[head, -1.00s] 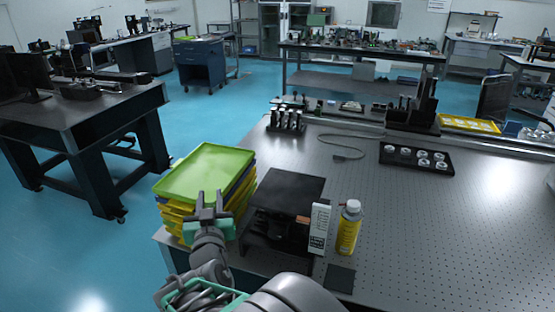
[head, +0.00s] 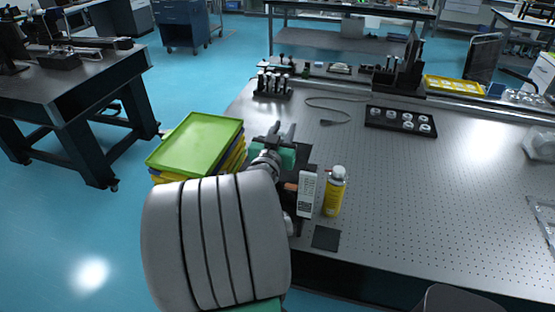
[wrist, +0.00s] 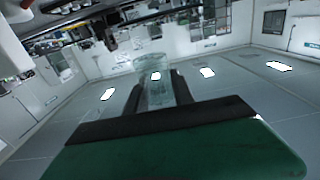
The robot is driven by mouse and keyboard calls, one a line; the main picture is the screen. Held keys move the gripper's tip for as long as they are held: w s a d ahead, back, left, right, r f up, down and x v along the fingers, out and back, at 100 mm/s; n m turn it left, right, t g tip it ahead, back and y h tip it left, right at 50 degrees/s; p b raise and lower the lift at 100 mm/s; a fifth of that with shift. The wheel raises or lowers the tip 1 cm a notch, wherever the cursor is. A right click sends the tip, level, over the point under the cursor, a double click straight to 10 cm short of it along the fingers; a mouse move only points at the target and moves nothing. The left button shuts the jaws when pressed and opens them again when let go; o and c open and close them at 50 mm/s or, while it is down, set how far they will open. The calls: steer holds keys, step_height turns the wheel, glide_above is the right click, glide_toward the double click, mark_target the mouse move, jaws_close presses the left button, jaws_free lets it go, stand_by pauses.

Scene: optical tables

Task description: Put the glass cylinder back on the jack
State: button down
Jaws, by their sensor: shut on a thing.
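In the wrist view a clear glass cylinder (wrist: 155,92) stands between the two dark fingers, and my gripper (wrist: 157,100) is shut on it. In the head view my gripper (head: 281,132) is over the black jack (head: 304,155), or close to it. The glass is too faint to make out there. My arm and gripper hide most of the jack; a dark part of its top shows to the right of the gripper. I cannot tell the height of the glass above the jack.
A stack of trays with a green top one (head: 197,145) stands left of the gripper. A black tray of round parts (head: 401,121) lies farther back.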

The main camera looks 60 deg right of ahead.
steer(key=f, duration=0.1)
steer(key=w+d+f+b, duration=0.1)
steer(key=f, duration=0.1)
steer(key=w+d+f+b, duration=0.1)
steer(key=shift+w+f, duration=0.25)
steer(key=f+b, duration=0.3)
steer(key=shift+w+d+f, duration=0.2)
steer(key=shift+w+f, duration=0.1)
steer(key=shift+f, duration=0.1)
steer(key=shift+r, duration=0.25)
steer(key=shift+f, duration=0.2)
steer(key=c, duration=1.1)
jaws_free()
steer(key=shift+r, duration=0.1)
